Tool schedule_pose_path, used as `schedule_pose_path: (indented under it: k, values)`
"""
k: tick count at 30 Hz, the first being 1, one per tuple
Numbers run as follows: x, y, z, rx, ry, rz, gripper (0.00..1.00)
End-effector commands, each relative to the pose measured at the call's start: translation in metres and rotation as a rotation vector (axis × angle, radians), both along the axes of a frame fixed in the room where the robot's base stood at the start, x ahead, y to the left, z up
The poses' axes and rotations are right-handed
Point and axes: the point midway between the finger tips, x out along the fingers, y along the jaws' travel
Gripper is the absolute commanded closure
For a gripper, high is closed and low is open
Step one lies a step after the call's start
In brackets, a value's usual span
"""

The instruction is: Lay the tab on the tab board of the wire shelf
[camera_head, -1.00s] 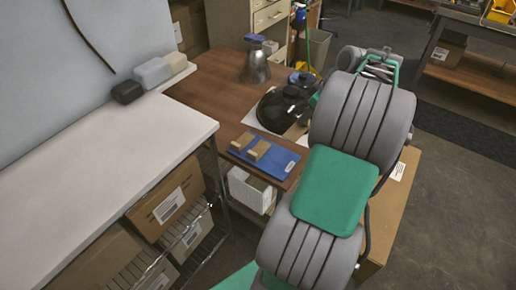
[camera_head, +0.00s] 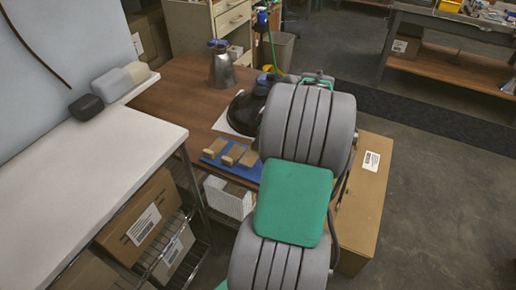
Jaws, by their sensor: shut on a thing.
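A blue board (camera_head: 215,161) lies on the brown wooden tabletop, left of my arm. Two tan wooden tabs (camera_head: 214,148) (camera_head: 234,154) lie side by side on it. A third tan tab (camera_head: 250,158) shows at the board's right part, beside my arm; whether it touches the board cannot be told. My gripper is hidden behind my large grey and green arm links, so its hold on this tab is not visible. The wire shelf (camera_head: 168,258) with cardboard boxes shows under the white table at lower left.
A black dome (camera_head: 246,108) on a white sheet and a metal pitcher (camera_head: 221,68) stand behind the board. The white table (camera_head: 80,165) is at left. A white crate (camera_head: 228,197) sits below the brown top, and a large carton (camera_head: 365,195) stands right of my arm.

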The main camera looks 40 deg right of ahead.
Motion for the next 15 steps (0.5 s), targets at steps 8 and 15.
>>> schedule_pose_path:
  k: [8,15]
  values:
    - [0.002,0.004,-0.035,0.002,0.002,0.002,1.0]
    - [0.002,0.004,-0.038,0.002,0.002,0.002,1.0]
